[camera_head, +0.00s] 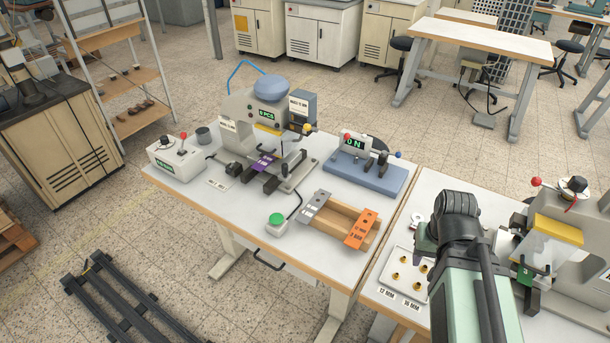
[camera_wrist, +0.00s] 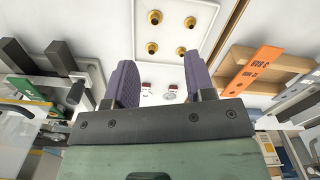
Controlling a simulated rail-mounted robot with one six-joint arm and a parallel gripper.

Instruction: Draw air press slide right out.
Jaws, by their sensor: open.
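A grey press with a blue domed top (camera_head: 270,88) and a blue hose stands on the left bench. A dark slide with a purple label (camera_head: 264,163) lies low at its front. A second grey press (camera_head: 565,255) with a yellow part stands at the right edge, with a green-labelled dark part (camera_head: 525,277) at its front. I cannot read which is the air press. My gripper (camera_wrist: 162,85) is open and empty, its two purple fingers apart over the right bench near the fittings tray. The head view hides the fingers behind my arm.
The white tray (camera_head: 408,256) holds several brass fittings. A wooden holder (camera_head: 338,219) with an orange tag stands on the left bench, near a green button (camera_head: 277,222) and a blue-based fixture (camera_head: 364,172). In the wrist view, dark bars (camera_wrist: 40,65) stand at left.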

